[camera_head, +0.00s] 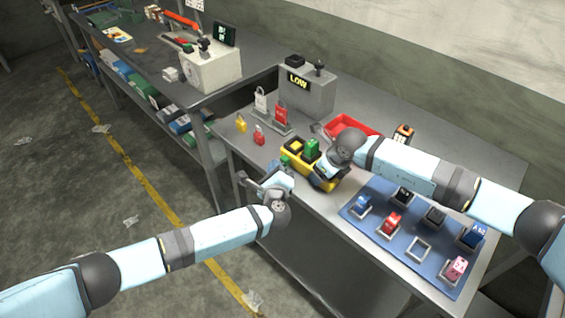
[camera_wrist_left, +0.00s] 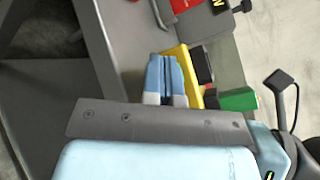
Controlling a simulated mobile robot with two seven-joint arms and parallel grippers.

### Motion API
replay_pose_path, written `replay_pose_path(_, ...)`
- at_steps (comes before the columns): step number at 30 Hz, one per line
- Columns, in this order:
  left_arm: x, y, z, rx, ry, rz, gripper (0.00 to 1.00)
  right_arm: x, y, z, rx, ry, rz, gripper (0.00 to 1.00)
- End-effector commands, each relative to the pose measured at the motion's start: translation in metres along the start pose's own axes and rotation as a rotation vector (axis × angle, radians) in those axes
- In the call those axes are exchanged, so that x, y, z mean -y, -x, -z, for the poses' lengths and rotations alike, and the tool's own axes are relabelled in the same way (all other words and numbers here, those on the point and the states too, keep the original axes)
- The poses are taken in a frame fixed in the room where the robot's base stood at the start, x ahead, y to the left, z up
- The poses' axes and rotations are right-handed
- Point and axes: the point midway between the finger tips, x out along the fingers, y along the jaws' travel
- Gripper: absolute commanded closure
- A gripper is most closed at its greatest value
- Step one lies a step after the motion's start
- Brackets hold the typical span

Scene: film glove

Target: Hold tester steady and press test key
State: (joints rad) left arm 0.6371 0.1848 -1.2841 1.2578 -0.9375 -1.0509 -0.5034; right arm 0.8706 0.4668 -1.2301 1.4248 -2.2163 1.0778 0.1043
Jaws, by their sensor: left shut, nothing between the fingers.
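The tester, as I take it, is a yellow and black device (camera_head: 297,154) near the front edge of the bench, with a green block (camera_head: 311,147) on top. In the left wrist view the yellow body (camera_wrist_left: 184,62) and green block (camera_wrist_left: 240,100) show beyond my gripper. My left gripper (camera_wrist_left: 165,72) is shut and empty; its fingers overlap the near side of the tester there, and I cannot tell if they touch. My right gripper (camera_head: 326,167) is at the tester's right end; its wrist hides the fingers and part of the tester. I cannot make out a test key.
A grey box (camera_head: 307,94) with a LOW display stands behind. Padlocks (camera_head: 241,124) and a red tray (camera_head: 352,126) are near it. A blue mat (camera_head: 380,238) with several small blocks in frames lies to the right. A second bench (camera_head: 145,60) is at the back left.

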Motion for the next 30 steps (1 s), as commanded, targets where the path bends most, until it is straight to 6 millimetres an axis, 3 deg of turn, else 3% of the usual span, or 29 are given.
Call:
replay_pose_path(1, 0.009, -0.002, -0.001, 0.000, 0.010, 0.010, 1.00, 0.000, 0.001, -0.001, 0.002, 0.001, 0.000, 0.66)
replay_pose_path(5, 0.008, -0.002, -0.001, 0.000, 0.010, 0.009, 1.00, 0.000, 0.000, -0.001, 0.002, 0.000, 0.000, 0.66)
replay_pose_path(21, -0.022, 0.033, -0.023, -0.001, 0.002, 0.001, 1.00, 0.001, 0.000, 0.000, 0.000, -0.001, 0.001, 0.66)
replay_pose_path(30, -0.025, 0.035, -0.025, -0.001, 0.000, 0.000, 1.00, 0.001, 0.000, 0.000, 0.000, -0.001, 0.001, 0.66)
